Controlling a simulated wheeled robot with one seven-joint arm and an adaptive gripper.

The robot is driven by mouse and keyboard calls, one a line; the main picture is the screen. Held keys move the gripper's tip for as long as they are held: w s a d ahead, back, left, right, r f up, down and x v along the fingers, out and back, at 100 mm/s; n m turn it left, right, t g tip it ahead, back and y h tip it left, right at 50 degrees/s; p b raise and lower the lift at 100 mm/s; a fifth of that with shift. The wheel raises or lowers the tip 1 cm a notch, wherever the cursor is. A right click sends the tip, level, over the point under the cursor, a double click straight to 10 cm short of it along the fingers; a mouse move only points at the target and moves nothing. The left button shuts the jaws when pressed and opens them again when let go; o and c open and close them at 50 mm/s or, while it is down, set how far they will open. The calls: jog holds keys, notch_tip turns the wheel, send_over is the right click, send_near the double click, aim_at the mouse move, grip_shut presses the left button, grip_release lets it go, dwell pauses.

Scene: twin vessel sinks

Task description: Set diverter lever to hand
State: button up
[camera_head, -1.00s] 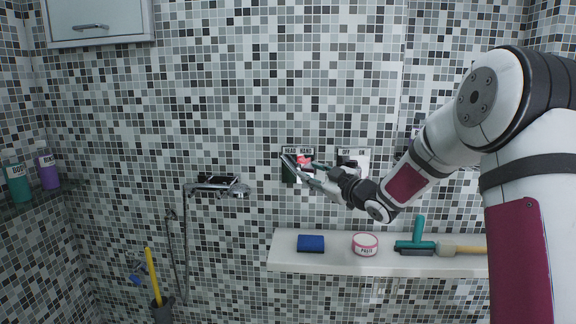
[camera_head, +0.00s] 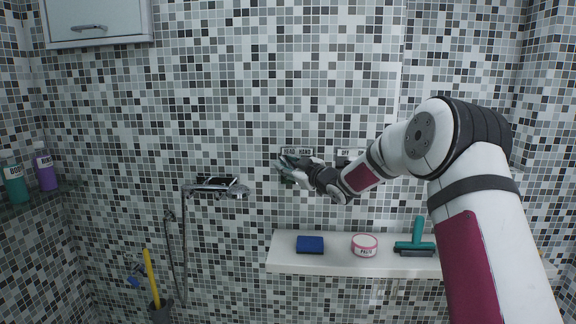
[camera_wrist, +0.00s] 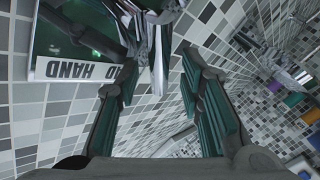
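The diverter's label strip, reading HEAD and HAND, (camera_head: 297,151) shows on the tiled wall in the head view. In the wrist view the dark green diverter plate (camera_wrist: 55,40) is at the upper left, its HAND lettering upside down. A shiny, metallic piece (camera_wrist: 160,45) stands beside the plate, ahead of the fingers; I cannot tell for sure that it is the lever. My gripper (camera_head: 287,165) is at the plate and covers most of it in the head view. In the wrist view my gripper (camera_wrist: 157,80) has its fingers apart, with nothing clearly held between them. The lever's setting cannot be read.
A second labelled plate (camera_head: 349,154) is partly behind my arm. Below is a white shelf (camera_head: 340,266) with a blue sponge (camera_head: 310,244), a paste tub (camera_head: 365,246) and a green squeegee (camera_head: 416,238).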

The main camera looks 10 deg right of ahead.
grip_shut()
jog(key=shift+d, duration=0.1)
jog(key=m+t+b, duration=0.1)
jog(key=m+b, duration=0.1)
jog(key=d+m+t+b, duration=0.1)
jog(key=m+t+b, duration=0.1)
jog(key=b, duration=0.1)
jog(key=d+m+t+b, duration=0.1)
jog(key=m+t+b, duration=0.1)
jog(key=m+b, duration=0.1)
jog(key=shift+s+d+r, duration=0.1)
jog(key=shift+s+r, duration=0.05)
jog(key=shift+s, duration=0.15)
jog(key=d+m+t+h+b, duration=0.1)
jog(key=m+h+b, duration=0.4)
jog(key=m, duration=0.1)
jog(key=d+m+t+h+b, duration=0.1)
jog(key=m+h+b, duration=0.4)
jog(key=m+b, duration=0.1)
jog(key=s+d+f+m+t+h+b, duration=0.1)
jog(key=m+h+b, duration=0.4)
jog(key=m, duration=0.1)
jog(key=shift+s+f+m+b, duration=0.1)
jog(key=shift+m+b, duration=0.3)
jog(key=shift+d+m+h, duration=0.1)
jog(key=shift+m+h, duration=0.2)
